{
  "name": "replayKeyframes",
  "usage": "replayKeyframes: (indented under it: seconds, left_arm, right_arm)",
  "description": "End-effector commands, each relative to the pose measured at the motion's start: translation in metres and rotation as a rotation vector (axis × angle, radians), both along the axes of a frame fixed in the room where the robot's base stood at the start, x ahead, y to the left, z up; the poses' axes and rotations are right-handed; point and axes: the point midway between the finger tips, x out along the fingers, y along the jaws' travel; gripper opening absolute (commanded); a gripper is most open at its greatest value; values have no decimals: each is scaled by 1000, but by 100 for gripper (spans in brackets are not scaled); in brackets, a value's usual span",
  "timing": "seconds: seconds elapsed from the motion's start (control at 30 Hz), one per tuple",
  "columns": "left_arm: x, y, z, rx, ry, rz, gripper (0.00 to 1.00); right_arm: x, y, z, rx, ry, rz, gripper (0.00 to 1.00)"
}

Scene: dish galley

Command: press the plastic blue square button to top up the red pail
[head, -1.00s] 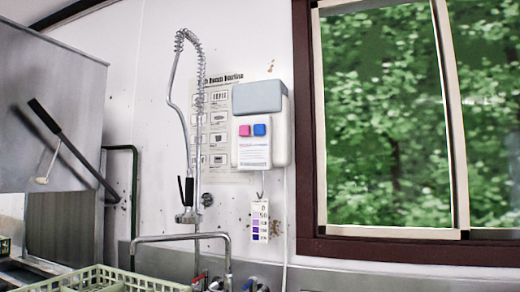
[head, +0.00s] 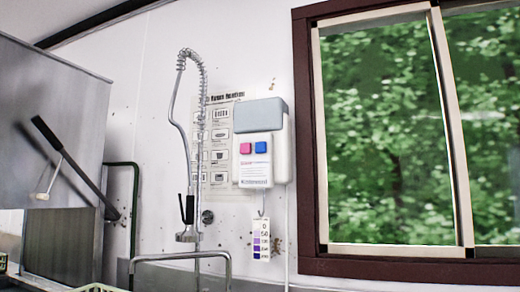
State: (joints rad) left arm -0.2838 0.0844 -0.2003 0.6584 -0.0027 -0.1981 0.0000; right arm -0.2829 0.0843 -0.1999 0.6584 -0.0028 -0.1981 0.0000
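A white wall-mounted dispenser (head: 279,160) with a grey top hangs on the white wall, left of the window. A printed label sits below the buttons. No red pail shows in this view. Neither of my grippers is in view, and nothing touches the buttons.
A coiled spray hose (head: 186,120) hangs left of the dispenser. A metal pipe frame (head: 180,256) stands below it. A purple-scaled strip (head: 261,239) hangs under the dispenser. A dark-framed window (head: 308,150) is at right, and a steel machine with a long handle (head: 75,160) at left.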

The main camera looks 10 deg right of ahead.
Motion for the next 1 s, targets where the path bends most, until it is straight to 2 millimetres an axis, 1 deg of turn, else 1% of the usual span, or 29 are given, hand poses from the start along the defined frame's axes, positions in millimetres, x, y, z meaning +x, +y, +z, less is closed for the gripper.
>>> replayKeyframes:
  seconds: [0.17,0.27,0.3,0.67,1.0]
  left_arm:
    - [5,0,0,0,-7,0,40]
    - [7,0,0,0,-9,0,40]
    - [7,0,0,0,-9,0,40]
    - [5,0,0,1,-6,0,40]
    - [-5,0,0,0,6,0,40]
  right_arm:
    - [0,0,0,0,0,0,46]
    - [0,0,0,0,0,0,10]
    - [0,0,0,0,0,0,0]
    - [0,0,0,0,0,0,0]
    - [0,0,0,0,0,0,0]
